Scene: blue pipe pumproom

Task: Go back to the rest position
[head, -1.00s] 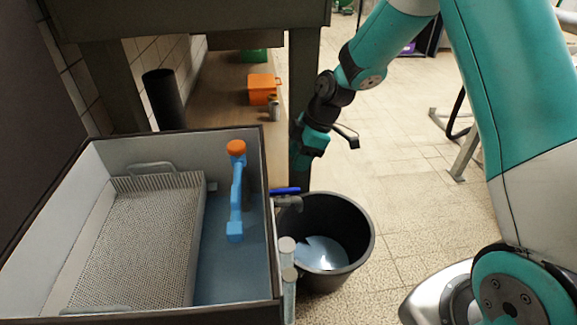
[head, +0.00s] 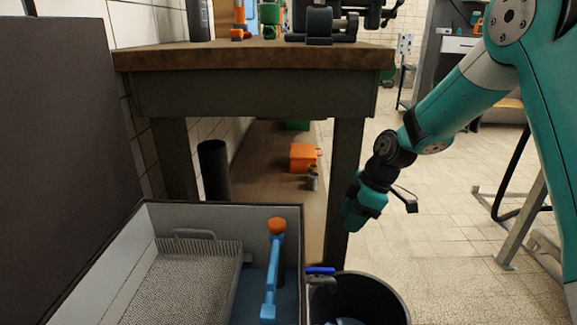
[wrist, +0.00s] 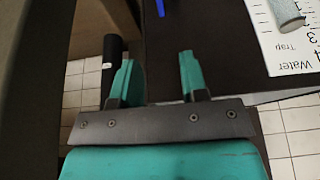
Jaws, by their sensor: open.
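My gripper (wrist: 155,75) is open and empty in the wrist view, its two teal fingers spread apart. In the head view my gripper (head: 352,215) hangs at the end of the teal arm, pointing down. It is in front of the right leg of the wooden bench (head: 250,62), above and behind the black bucket (head: 375,298). Nothing shows between the fingers.
A grey basin (head: 175,215) with a perforated tray (head: 185,285) and a blue tool with an orange cap (head: 272,270) stands at lower left. A blue-handled valve (head: 320,271) is at its right edge. An orange box (head: 304,157) sits under the bench.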

